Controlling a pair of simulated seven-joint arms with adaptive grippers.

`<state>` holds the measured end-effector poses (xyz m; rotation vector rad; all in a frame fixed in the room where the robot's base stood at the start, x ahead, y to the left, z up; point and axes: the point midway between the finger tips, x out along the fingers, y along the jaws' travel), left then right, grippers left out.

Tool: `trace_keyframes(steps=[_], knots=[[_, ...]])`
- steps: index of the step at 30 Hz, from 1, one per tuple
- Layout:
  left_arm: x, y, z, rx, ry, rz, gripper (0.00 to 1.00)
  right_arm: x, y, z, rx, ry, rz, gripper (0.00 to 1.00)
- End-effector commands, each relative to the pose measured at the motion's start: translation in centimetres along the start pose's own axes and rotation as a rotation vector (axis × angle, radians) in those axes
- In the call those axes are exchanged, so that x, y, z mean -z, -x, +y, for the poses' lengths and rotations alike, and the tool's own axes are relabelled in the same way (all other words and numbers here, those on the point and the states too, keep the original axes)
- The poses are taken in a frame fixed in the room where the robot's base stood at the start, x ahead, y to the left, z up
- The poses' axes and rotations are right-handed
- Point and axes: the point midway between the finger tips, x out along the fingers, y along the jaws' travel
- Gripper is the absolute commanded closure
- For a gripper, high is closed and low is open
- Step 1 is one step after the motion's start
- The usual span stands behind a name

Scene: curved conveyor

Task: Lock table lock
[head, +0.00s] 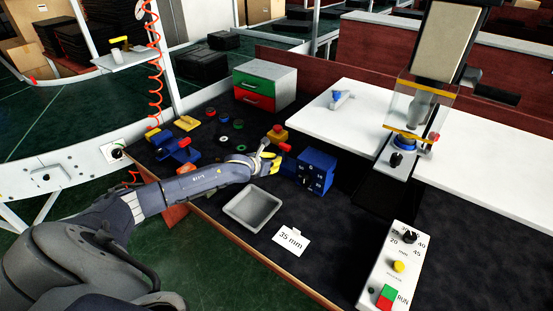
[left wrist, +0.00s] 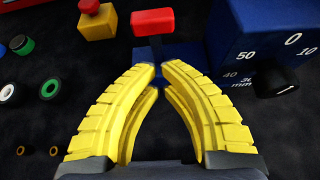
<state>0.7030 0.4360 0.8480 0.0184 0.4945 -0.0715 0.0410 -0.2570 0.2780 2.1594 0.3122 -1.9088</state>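The lock shows in the left wrist view as a red handle (left wrist: 152,22) on a dark stem rising from a blue base (left wrist: 180,52). In the head view the red handle (head: 285,147) is beside the blue box, partly hidden by my gripper. My left gripper (left wrist: 160,68) has yellow curved fingers. Their tips nearly meet, with a narrow gap, just short of the handle and stem. Nothing is clearly held between them; contact with the stem cannot be told. The left gripper also shows in the head view (head: 273,163). My right gripper is not in view.
A blue box (head: 317,170) with a dial stands right of the gripper. A yellow box with a red button (head: 277,136) is behind it. A grey tray (head: 233,217) sits in front. A control panel (head: 393,265) and white tabletop (head: 360,115) are right.

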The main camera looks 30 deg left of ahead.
Motion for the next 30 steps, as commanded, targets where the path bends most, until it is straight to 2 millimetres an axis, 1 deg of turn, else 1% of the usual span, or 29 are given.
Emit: trace_keyframes(steps=[2,6,20,30], knots=[[-0.5,-0.5,0.0,0.0,0.001,-0.002,1.0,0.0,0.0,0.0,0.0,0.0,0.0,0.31],[-0.8,-0.8,0.0,0.0,0.0,0.0,1.0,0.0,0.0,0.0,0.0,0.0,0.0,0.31],[-1.1,-1.0,0.0,0.0,0.0,-0.001,1.0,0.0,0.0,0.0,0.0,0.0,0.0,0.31],[-2.9,-1.6,0.0,0.0,-0.002,-0.002,1.0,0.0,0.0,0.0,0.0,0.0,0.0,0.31]])
